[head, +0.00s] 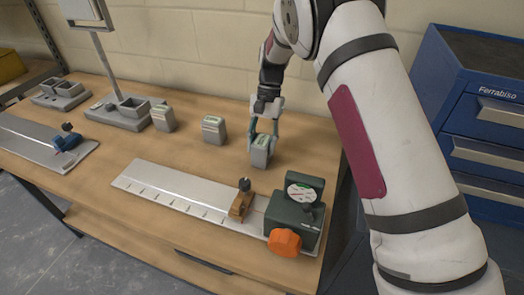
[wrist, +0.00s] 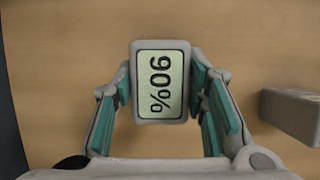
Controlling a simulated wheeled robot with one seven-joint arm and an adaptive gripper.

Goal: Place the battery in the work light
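The grey battery (head: 260,155) has a pale display reading 90% and is upright at the bench's right rear. In the wrist view the battery (wrist: 164,82) sits between the fingers of my gripper (wrist: 162,85), with the pads against its two sides. My gripper (head: 265,125) points down over it in the head view. Whether its bottom touches the bench cannot be told. The work light (head: 103,60) stands at the back left, a post with a lamp head cut by the top edge and a grey base (head: 125,118) carrying box-shaped holders.
Two similar grey blocks (head: 213,130) and (head: 163,117) stand between my gripper and the work light. A grey unit (head: 60,95) sits farther left. A metal rail (head: 165,185) with a dark green device (head: 295,215) and orange knob lies in front. A blue cabinet (head: 480,120) stands right.

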